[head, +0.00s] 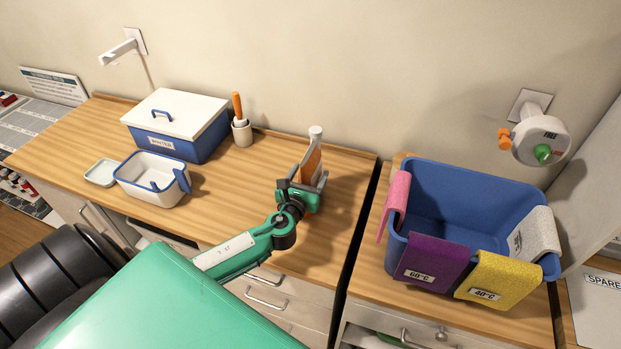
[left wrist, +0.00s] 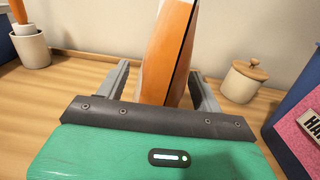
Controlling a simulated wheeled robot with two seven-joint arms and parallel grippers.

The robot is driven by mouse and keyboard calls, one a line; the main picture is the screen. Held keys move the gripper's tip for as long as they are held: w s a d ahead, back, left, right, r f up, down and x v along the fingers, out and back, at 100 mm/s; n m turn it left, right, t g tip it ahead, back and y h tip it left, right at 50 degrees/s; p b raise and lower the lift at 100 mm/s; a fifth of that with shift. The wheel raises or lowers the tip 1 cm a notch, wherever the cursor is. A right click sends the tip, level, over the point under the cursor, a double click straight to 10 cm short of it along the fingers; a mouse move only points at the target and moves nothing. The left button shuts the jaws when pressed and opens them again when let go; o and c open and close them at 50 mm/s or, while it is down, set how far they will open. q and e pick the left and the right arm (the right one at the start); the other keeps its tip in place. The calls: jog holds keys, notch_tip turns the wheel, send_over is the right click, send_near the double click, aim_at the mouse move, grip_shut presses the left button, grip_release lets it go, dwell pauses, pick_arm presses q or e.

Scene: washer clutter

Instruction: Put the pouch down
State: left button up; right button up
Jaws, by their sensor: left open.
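The pouch (head: 311,160), orange and white with a pale cap at its top, stands upright on the wooden counter (head: 240,205) near its right end. My left gripper (head: 303,187) is at the pouch, with its jaws open. In the left wrist view the pouch (left wrist: 168,50) rises between the two spread grey fingers (left wrist: 162,85), with a visible gap at the right finger. Its lower part is hidden behind the gripper body, so its contact with the counter does not show. My right gripper is not in view.
A white bin (head: 150,185) and a lidded blue box (head: 178,130) stand left, beside a cup with an orange-handled tool (head: 241,130). A blue tub (head: 460,200) with draped cloths stands right, across a gap. The wrist view shows a wooden-lidded jar (left wrist: 241,84).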

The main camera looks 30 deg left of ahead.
pick_arm(q)
grip_shut()
